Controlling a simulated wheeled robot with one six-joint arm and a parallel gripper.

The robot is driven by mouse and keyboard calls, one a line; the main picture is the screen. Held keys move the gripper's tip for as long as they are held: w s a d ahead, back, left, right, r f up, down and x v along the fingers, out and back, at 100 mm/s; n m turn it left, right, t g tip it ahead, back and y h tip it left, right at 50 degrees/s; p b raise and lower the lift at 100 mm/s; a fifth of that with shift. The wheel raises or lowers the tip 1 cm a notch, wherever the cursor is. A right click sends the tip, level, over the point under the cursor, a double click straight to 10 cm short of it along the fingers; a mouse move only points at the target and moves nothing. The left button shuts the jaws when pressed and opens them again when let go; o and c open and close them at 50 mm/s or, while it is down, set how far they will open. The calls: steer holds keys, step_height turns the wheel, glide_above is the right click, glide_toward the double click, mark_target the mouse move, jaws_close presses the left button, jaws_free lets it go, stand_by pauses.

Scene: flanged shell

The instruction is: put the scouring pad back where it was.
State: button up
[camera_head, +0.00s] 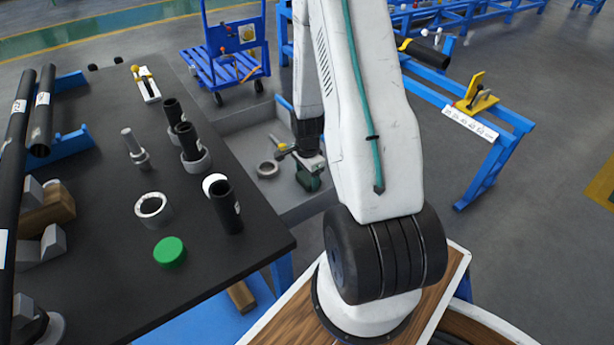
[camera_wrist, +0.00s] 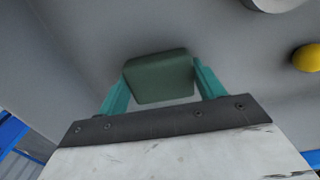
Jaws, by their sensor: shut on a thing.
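The scouring pad is a dark green block (camera_wrist: 158,78), seen in the wrist view between the two teal fingers of my gripper (camera_wrist: 160,84). The fingers touch it on both sides and are shut on it. In the head view my gripper (camera_head: 309,170) is low over a grey tray (camera_head: 240,122) beside the black table, with the dark green pad (camera_head: 308,183) at its tip. Whether the pad touches the tray floor cannot be told. My arm hides part of the tray's right side.
A grey ring (camera_head: 268,169) lies in the tray left of my gripper, and a yellow ball (camera_wrist: 308,58) is near it. The black table (camera_head: 110,240) holds dark tubes (camera_head: 227,208), a white ring (camera_head: 152,207) and a green round cap (camera_head: 169,251).

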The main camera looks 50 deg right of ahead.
mark_target(307, 176)
steer(key=o, duration=1)
steer(key=shift+f, duration=0.1)
steer(key=a+r+n, duration=0.2)
steer(key=a+r, duration=0.1)
steer(key=r, duration=0.8)
steer(key=a+r+n, duration=0.2)
steer(key=a+r, duration=0.2)
steer(key=r, duration=0.6)
steer(key=s+a+r+n, duration=0.3)
steer(key=a+r+n, duration=0.3)
steer(key=a+r, duration=0.3)
steer(key=s+a+r+n, duration=0.3)
steer(key=s, duration=0.1)
steer(key=s+a+r+n, duration=0.3)
steer(key=s+n, duration=0.1)
steer(key=s, duration=0.1)
steer(key=s+a+r+n+t, duration=0.1)
steer(key=s+a+r+n, duration=0.2)
steer(key=s, duration=0.1)
steer(key=shift+s+a+n, duration=0.1)
steer(key=shift+s+n, duration=0.2)
steer(key=shift+n, duration=0.1)
